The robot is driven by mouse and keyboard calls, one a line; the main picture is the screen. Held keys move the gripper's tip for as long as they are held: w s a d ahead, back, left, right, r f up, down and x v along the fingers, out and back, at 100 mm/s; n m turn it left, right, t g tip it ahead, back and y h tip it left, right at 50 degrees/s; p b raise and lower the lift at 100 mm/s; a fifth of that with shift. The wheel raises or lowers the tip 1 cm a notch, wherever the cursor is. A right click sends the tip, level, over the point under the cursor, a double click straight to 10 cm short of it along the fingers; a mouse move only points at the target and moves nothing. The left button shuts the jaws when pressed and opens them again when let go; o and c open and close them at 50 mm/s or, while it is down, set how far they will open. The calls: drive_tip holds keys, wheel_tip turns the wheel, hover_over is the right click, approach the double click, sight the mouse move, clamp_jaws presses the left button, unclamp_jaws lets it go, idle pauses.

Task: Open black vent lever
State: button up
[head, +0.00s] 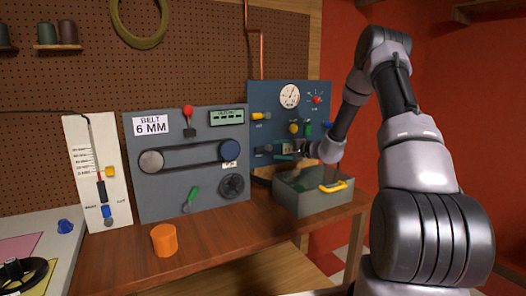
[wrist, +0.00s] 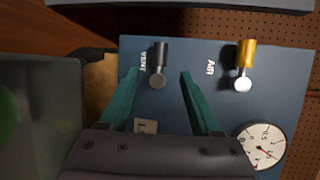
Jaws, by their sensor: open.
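The black vent lever (wrist: 161,56) shows in the wrist view beside the VENT label on the blue panel (wrist: 215,110). Its black handle points to the top of the picture from a round silver pivot. My gripper (wrist: 160,74) is open, with one teal finger on each side of the lever and a visible gap on both sides. I cannot tell how far the fingertips stand off the panel.
A yellow AIR lever (wrist: 245,55) and a gauge (wrist: 261,145) sit to the right in the wrist view. Below the panel in the head view is a grey-green box (head: 300,198) with a yellow handle. The belt panel (head: 150,190) stands to the left.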

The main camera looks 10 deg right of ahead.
sight(262, 149)
drive_tip(key=x, duration=0.8)
drive_tip(key=shift+w+a, duration=0.3)
clamp_jaws()
idle(1.0)
